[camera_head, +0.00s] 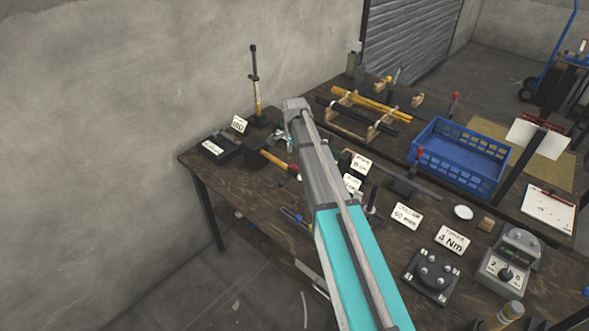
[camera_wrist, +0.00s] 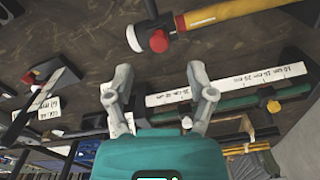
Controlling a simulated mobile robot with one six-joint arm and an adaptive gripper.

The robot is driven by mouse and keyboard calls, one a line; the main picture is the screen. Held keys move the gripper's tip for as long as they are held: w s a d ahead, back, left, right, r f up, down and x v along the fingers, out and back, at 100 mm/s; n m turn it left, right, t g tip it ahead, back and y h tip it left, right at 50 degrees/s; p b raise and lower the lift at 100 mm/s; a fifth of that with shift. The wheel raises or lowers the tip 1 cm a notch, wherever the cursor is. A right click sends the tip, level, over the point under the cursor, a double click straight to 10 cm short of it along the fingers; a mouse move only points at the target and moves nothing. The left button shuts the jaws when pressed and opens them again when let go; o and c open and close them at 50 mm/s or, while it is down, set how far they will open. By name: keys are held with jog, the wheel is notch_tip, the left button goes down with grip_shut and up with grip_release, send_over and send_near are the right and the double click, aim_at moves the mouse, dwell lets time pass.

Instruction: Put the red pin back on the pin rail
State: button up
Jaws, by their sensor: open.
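My gripper (camera_wrist: 162,92) is open in the wrist view, with nothing between its two grey fingers. In the head view my arm covers most of it. In the head view a red-topped upright piece (camera_head: 420,154) stands near a dark bar (camera_head: 405,184) on the bench; another red top (camera_head: 455,96) stands farther back. I cannot tell which red piece is the red pin, nor surely identify the pin rail.
A blue crate (camera_head: 458,157) stands on the right of the wooden bench (camera_head: 385,235). Yellow and black tubes (camera_head: 370,104) lie in a wooden rack at the back. Label cards, a black fixture (camera_head: 431,275) and a dial box (camera_head: 508,268) crowd the front right. A wall borders the left.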

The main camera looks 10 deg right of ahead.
aim_at(294, 165)
jog(key=shift+f+b, duration=2.6)
jog(key=shift+b, duration=0.05)
jog(key=c, duration=0.9)
jog(key=shift+r, duration=0.2)
notch_tip(294, 165, up, 10)
jog(key=p, duration=1)
jog(key=shift+f, duration=0.2)
